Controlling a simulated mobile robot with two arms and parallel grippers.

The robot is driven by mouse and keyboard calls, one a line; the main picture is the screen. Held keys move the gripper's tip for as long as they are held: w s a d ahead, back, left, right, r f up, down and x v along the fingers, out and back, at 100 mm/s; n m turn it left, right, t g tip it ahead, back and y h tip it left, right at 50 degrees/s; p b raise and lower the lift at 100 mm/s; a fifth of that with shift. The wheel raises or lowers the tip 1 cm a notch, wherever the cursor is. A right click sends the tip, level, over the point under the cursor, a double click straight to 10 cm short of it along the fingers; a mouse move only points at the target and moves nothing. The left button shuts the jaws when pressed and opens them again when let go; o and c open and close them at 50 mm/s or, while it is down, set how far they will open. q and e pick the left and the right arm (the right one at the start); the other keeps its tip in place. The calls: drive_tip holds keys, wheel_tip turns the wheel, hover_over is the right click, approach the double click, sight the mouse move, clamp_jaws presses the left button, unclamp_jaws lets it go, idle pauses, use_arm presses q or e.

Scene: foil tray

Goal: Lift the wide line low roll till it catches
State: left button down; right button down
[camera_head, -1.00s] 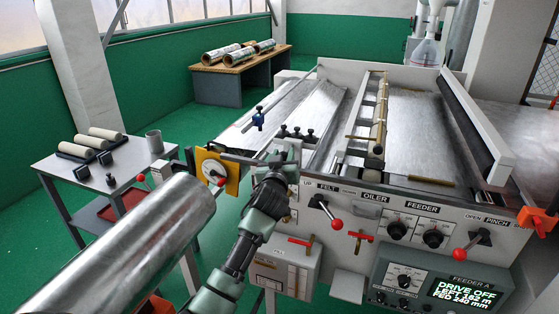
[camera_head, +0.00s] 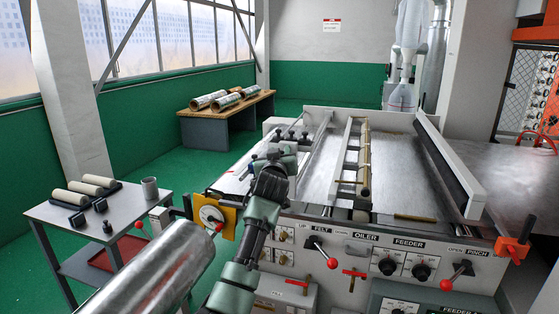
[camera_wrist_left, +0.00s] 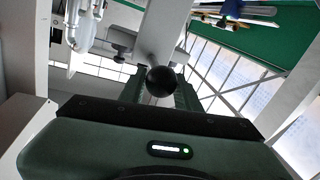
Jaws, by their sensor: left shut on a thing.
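My left gripper (camera_head: 283,150) is over the left end of the grey machine (camera_head: 325,175), beside several black clamp knobs. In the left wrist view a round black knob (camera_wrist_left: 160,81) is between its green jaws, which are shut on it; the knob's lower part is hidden. A long pale roll (camera_head: 365,155) with brass-coloured fittings lies across the machine bed, right of the gripper. I cannot tell which part is the wide line low roll. The left gripper's fingertips are mostly hidden by my wrist in the head view. My right gripper is not in view.
A big shiny coil (camera_head: 155,270) fills the lower left. A yellow plate (camera_head: 228,218) with a red-balled lever is close left of my arm. A felt lever (camera_head: 322,252) and pinch lever (camera_head: 459,272) stick out in front. A side table (camera_head: 95,218) holds small rolls.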

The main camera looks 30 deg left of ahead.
use_arm(q)
drive_tip(key=shift+r, duration=0.35)
drive_tip(key=c, duration=1.1)
unclamp_jaws()
drive_tip(key=shift+o, duration=0.2)
drive_tip(key=shift+s+d, duration=0.15)
drive_tip(key=shift+s, duration=0.1)
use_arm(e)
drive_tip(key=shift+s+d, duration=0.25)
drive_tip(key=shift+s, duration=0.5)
use_arm(q)
drive_tip(key=shift+f, duration=0.15)
drive_tip(key=shift+d+f, duration=0.1)
drive_tip(key=shift+f, duration=0.05)
drive_tip(key=shift+s+d+f+b, duration=0.1)
drive_tip(key=shift+s+b, duration=0.2)
drive_tip(key=shift+b, duration=0.05)
drive_tip(key=b+v, duration=0.2)
drive_tip(key=v, duration=0.5)
drive_tip(key=shift+r, duration=0.35)
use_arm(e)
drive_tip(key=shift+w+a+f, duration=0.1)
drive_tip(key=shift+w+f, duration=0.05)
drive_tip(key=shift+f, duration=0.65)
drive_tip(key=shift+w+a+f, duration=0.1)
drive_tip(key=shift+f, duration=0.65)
